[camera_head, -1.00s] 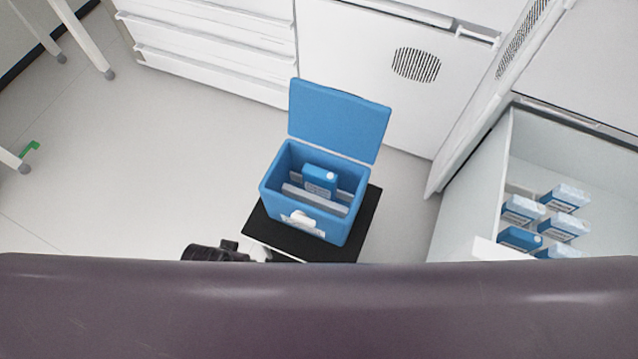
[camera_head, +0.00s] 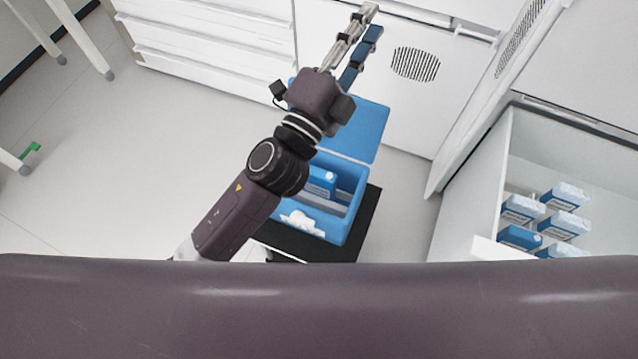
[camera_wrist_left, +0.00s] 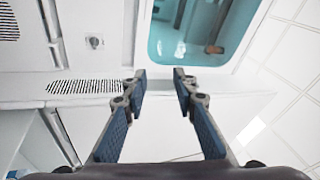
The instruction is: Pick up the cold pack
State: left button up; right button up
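A blue cold pack (camera_head: 322,182) stands inside the open blue cooler box (camera_head: 353,205), partly hidden by my left arm. More blue-and-white packs (camera_head: 519,238) sit in the open compartment at the right. My left gripper (camera_head: 371,22) is beyond the cooler's raised lid, pointing away from the box toward the white cabinets. In the left wrist view the gripper (camera_wrist_left: 158,75) is open, with nothing between its fingers and no cold pack in sight. My right gripper is not in view.
The cooler rests on a black stand (camera_head: 368,215). Its open lid (camera_head: 362,130) rises behind it, close under my left wrist. White cabinets (camera_head: 205,45) line the back. The open compartment (camera_head: 565,165) is at the right.

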pick_arm(q)
jog(key=s+d+f+m+g+h, duration=0.1)
jog(key=s+d+m+g+h, duration=0.3)
jog(key=s+d+m+g, duration=0.5)
jog(key=s+d+f+m+g+h, duration=0.1)
jog(key=s+d+m+g+h, duration=0.35)
jog(key=m, duration=0.75)
jog(key=m+g+y, duration=0.5)
jog(key=m+y, duration=1)
jog(key=y, duration=0.5)
send_over(319, 172)
jog(key=f, duration=2.9)
jog(key=shift+a+f, duration=0.2)
jog(key=shift+a, duration=0.05)
jog(key=f, duration=0.2)
jog(key=f+p, duration=0.1)
jog(key=f, duration=0.4)
jog(key=shift+d, duration=0.25)
jog(key=shift+f, duration=0.2)
